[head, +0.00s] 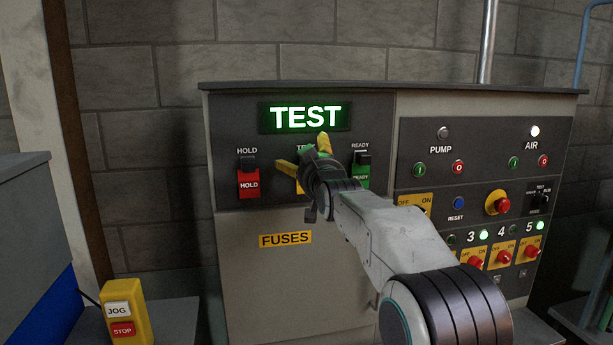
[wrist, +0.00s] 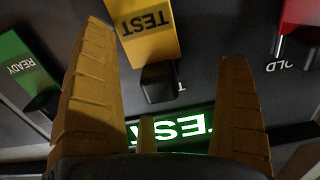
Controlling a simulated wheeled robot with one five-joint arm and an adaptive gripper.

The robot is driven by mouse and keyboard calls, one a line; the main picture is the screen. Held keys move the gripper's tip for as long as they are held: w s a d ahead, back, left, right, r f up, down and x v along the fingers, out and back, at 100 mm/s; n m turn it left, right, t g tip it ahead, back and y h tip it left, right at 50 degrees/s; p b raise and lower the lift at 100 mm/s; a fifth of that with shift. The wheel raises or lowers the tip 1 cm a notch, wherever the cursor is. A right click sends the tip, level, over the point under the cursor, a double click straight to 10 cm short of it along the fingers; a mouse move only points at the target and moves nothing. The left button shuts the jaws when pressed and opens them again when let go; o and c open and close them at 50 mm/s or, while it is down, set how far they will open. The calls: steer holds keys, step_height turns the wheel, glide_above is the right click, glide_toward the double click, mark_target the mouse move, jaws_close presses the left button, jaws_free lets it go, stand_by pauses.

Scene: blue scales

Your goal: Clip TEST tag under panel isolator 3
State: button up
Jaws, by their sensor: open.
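The yellow TEST tag (wrist: 148,35) hangs from a black clip (wrist: 160,85) on the panel and appears upside down in the wrist view. In the head view my gripper and wrist hide most of it. My gripper (head: 302,150) is open and empty in front of the tag. I cannot tell the exact gap. Isolator 3 (head: 474,262), a red knob on a yellow plate, is at the lower right of the panel, beside my forearm.
A red HOLD tag (head: 249,184) hangs left and a green READY tag (head: 361,177) right of the TEST tag. A lit TEST display (head: 306,117) is above. Isolator 4 (head: 503,257) and isolator 5 (head: 531,250) are right of isolator 3. A yellow jog box (head: 125,312) stands lower left.

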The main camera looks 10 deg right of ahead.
steer(key=shift+r, duration=0.15)
jaws_close()
steer(key=shift+s, duration=0.1)
stand_by(0.5)
steer(key=shift+s+b, duration=0.1)
steer(key=shift+b, duration=0.2)
steer(key=shift+s+a, duration=0.1)
steer(key=shift+s, duration=0.1)
steer(key=shift+s+b, duration=2.05)
steer(key=shift+s, duration=0.5)
